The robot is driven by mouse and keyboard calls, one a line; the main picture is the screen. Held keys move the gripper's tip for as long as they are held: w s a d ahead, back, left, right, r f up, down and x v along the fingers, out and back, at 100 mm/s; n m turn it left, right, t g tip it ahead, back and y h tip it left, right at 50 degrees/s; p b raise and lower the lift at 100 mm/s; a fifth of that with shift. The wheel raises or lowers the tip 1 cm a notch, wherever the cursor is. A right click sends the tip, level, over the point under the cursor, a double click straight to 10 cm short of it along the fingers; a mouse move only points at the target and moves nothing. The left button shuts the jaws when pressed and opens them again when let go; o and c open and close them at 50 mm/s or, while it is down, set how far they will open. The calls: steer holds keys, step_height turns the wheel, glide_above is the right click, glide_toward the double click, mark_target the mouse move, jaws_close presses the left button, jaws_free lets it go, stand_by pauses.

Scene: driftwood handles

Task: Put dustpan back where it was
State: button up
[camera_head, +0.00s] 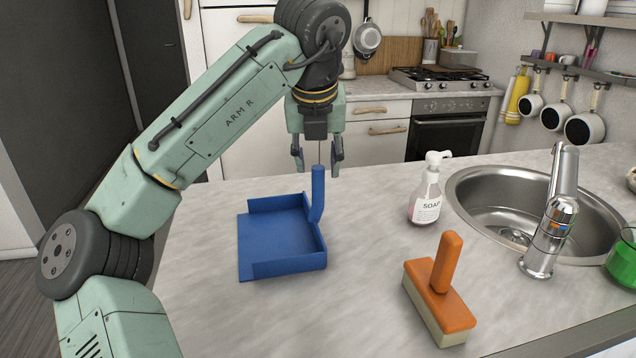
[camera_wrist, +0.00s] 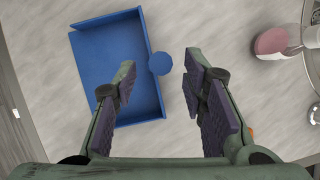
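The blue dustpan (camera_head: 282,235) lies flat on the counter in the head view, its upright handle (camera_head: 317,190) at its right side. In the wrist view the dustpan (camera_wrist: 110,55) fills the upper left, with the round handle top (camera_wrist: 160,63) at its right edge. My gripper (camera_head: 318,162) is above the handle, fingers spread and pointing down. In the wrist view my gripper (camera_wrist: 165,90) is open and empty; the handle top shows beyond the gap between the fingers, apart from them.
An orange brush (camera_head: 440,290) stands at the front right of the counter (camera_head: 370,240). A soap bottle (camera_head: 426,190) stands by the sink (camera_head: 490,205), which has a tall faucet (camera_head: 555,215). A green glass (camera_head: 624,260) is at the right edge.

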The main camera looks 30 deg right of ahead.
steer(key=shift+v, duration=1.95)
steer(key=shift+c, duration=0.5)
